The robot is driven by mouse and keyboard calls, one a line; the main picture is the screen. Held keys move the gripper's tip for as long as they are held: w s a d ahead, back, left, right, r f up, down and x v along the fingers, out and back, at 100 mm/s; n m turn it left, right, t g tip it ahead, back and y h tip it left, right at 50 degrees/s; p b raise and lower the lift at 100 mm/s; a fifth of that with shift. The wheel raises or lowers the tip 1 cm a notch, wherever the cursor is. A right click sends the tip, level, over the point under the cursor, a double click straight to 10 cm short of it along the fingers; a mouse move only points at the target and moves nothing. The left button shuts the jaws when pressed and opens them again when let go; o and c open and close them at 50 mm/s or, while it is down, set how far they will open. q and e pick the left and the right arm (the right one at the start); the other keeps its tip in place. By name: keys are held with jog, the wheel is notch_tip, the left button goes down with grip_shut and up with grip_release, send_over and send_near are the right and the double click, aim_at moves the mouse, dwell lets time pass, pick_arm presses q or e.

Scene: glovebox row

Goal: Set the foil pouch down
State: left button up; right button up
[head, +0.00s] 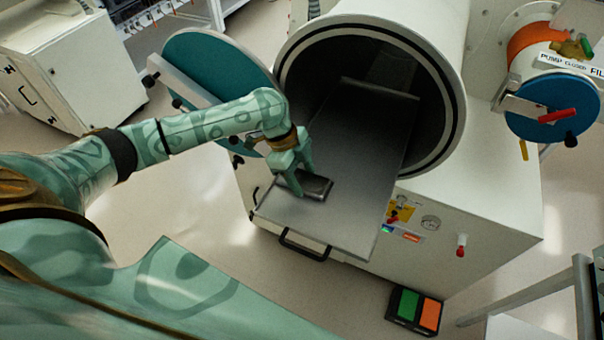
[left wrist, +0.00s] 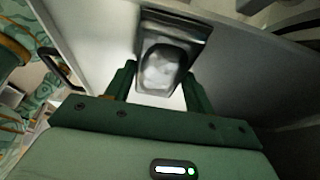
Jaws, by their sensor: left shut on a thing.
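The foil pouch (head: 317,187) is a small dark grey, flat rectangular thing at the near left part of the sliding metal tray (head: 340,220). My left gripper (head: 298,186) comes down over it from the upper left and is shut on it. In the left wrist view the foil pouch (left wrist: 165,62) shows a pale, shiny middle and a dark rim, between the two green fingers of my left gripper (left wrist: 160,88). The pouch is on or very close to the tray; I cannot tell whether it touches. My right gripper is not in view.
The tray runs out of the round open chamber (head: 447,105), with a black handle (head: 303,247) at its near edge. The open blue-green door (head: 215,60) stands left of the chamber. The tray's middle and right are clear. A green and orange pedal (head: 415,311) lies on the floor.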

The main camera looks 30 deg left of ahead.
pick_arm(q)
jog(key=shift+f, duration=0.1)
jog(key=o, duration=1.1)
jog(key=p+v, duration=0.2)
jog(key=v, duration=1)
